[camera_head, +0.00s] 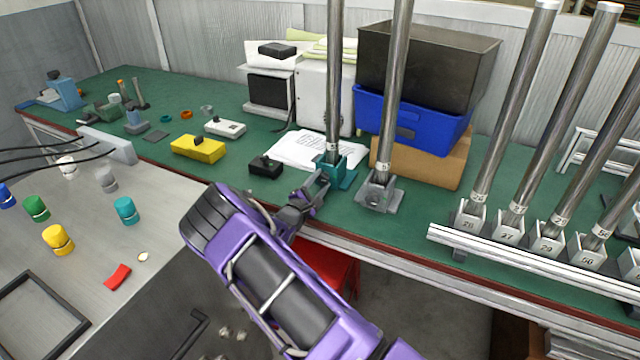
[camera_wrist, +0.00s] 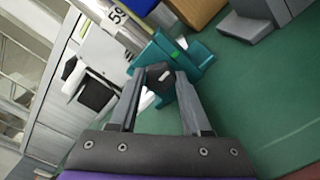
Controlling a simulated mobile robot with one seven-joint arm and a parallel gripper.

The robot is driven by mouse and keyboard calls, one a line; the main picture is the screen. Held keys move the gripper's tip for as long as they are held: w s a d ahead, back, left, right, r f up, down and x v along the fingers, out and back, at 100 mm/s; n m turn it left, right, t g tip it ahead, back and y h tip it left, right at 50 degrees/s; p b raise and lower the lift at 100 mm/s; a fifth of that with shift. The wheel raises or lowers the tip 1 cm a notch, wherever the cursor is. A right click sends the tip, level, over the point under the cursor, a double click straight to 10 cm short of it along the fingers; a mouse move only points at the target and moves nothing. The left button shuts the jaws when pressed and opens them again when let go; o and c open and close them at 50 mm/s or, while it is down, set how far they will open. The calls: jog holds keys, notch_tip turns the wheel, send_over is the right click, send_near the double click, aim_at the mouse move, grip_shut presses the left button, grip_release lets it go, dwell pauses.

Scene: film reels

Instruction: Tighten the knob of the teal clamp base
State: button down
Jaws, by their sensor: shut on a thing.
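The teal clamp base (camera_head: 345,178) stands on the green bench and holds an upright metal pole (camera_head: 334,80). In the wrist view the teal base (camera_wrist: 203,58) is at the upper middle, with the labelled pole (camera_wrist: 118,18) tilted in the picture. My gripper (camera_head: 318,182) is at the near side of the base. In the wrist view my gripper (camera_wrist: 160,78) has its two fingertips on either side of a dark knob (camera_wrist: 158,74) on the base and is shut on it. The fingers hide part of the knob.
A grey clamp base (camera_head: 381,192) with its own pole stands close on the right. A black box (camera_head: 265,166) and white papers (camera_head: 300,150) lie to the left and behind. A blue bin (camera_head: 412,118) is behind. A white rail (camera_head: 520,262) with several poles stands at right.

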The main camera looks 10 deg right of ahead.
jog(key=shift+m, duration=0.3)
dwell(0.4)
jog(key=shift+c, duration=1.8)
grip_release()
jog(key=p+v, duration=0.1)
jog(key=v, duration=1.6)
jog(key=shift+s+a, duration=0.15)
jog(key=shift+s, duration=0.05)
jog(key=shift+r, duration=0.1)
